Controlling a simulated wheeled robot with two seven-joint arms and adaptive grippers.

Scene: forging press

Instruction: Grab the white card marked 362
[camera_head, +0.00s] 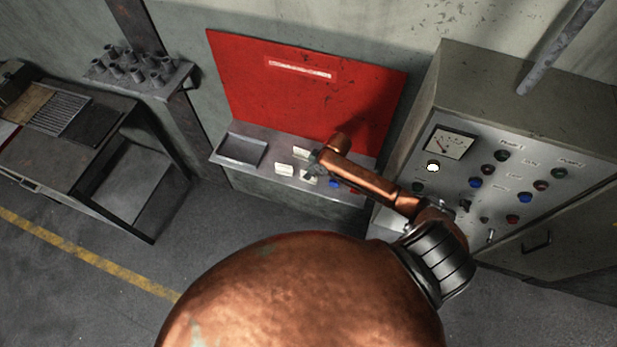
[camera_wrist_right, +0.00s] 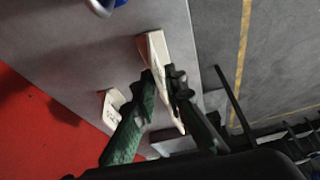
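Several small white cards stand on the grey ledge (camera_head: 228,168) below the red panel. In the head view one card (camera_head: 284,169) is left of my right gripper (camera_head: 313,169), and another card (camera_head: 301,153) is just behind it. In the right wrist view a folded-looking card (camera_wrist_right: 157,52) lies between the fingertips of my right gripper (camera_wrist_right: 161,76), with one finger on each side. Whether both fingers press on it is unclear. A second card (camera_wrist_right: 112,107) with small dark marks stands left of the fingers. No number is legible. My left gripper is out of view.
A blue round object (camera_head: 335,184) sits on the ledge right of the gripper. A recessed tray (camera_head: 242,149) is at the ledge's left end. The red panel (camera_head: 300,90) rises behind. A control cabinet (camera_head: 500,150) stands at right, a table (camera_head: 70,150) at left.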

